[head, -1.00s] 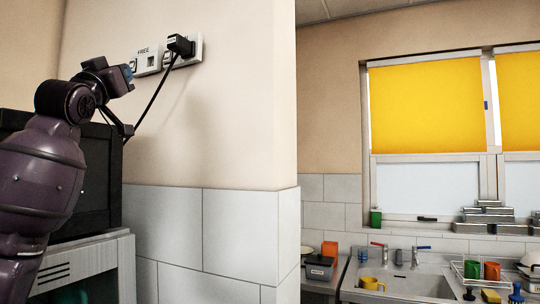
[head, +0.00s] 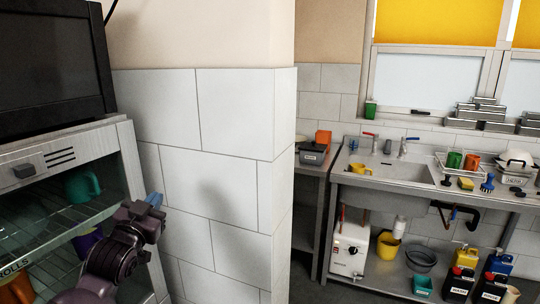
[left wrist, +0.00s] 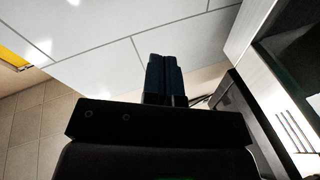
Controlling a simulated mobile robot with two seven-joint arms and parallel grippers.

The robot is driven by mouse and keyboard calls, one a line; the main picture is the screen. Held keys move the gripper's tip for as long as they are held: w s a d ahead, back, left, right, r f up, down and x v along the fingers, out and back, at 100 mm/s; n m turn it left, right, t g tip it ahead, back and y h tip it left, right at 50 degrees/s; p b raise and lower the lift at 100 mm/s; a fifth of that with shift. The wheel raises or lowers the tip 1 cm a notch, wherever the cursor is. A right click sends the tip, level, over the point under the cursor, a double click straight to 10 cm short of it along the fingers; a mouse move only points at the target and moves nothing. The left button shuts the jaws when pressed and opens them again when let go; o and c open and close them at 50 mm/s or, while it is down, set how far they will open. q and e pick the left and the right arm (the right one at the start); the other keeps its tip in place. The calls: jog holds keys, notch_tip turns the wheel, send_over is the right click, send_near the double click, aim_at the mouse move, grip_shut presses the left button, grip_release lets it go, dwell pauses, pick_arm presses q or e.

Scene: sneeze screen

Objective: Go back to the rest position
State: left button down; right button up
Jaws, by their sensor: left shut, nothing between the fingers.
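My left gripper (head: 153,199) is low at the left of the head view, in front of the white tiled wall and beside the glass-fronted cabinet. Its blue fingers are together with nothing between them. In the left wrist view the blue fingers (left wrist: 164,76) show side by side, against the tiles. My right gripper is in neither view.
The cabinet (head: 120,150) with cups inside stands close at the left, a black box-like appliance (head: 50,60) on top. The tiled wall corner (head: 275,170) stands beyond the gripper. At the right are a steel sink counter (head: 420,185), a yellow mug (head: 361,169) and a lower shelf with bottles.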

pick_arm(q)
jog(key=s+f+n+g+y, duration=0.1)
jog(key=s+f+g, duration=0.1)
jog(key=s+f, duration=0.8)
jog(key=s+f+n+g+y, duration=0.15)
jog(key=s+f, duration=0.35)
jog(key=f, duration=0.8)
jog(key=s+f+n+g, duration=0.1)
jog(key=s+f+g, duration=0.1)
jog(key=s+f, duration=0.5)
jog(key=s+a+f+g, duration=0.1)
jog(key=s+f+g, duration=0.1)
jog(key=s+f, duration=0.4)
jog(key=s, duration=0.5)
jog(key=shift+f+n+g, duration=0.35)
